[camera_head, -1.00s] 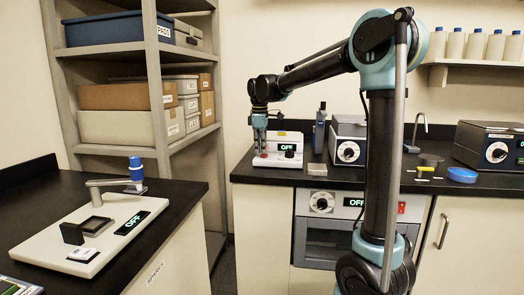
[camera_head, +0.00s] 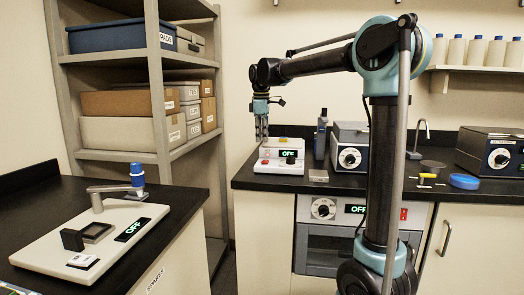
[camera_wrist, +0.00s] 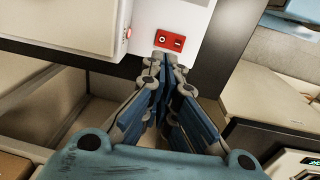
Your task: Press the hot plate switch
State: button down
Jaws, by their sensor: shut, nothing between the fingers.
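A white box-shaped device (camera_head: 282,166), seemingly the hot plate, stands on the left end of the black back counter. Its front display (camera_head: 288,153) reads OFF. A small red switch (camera_head: 265,162) sits low at its front left. The wrist view shows a red switch panel (camera_wrist: 170,41) on a white face, just beyond my fingertips. My gripper (camera_head: 262,138) is shut and empty, pointing down above the left part of the device. In the wrist view my gripper (camera_wrist: 163,68) appears apart from the switch, though the exact gap is hard to judge.
A grey-blue device with a dial (camera_head: 350,157) and a dark upright item (camera_head: 321,135) stand to the right. Below the counter is an oven (camera_head: 325,235) with its own OFF display and red switch. Another OFF device (camera_head: 85,238) is on the left bench. Shelves (camera_head: 160,70) stand behind left.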

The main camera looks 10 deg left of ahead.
notch_tip(320, 180, up, 6)
jog(key=shift+w+r, duration=0.15)
jog(key=shift+w, duration=0.25)
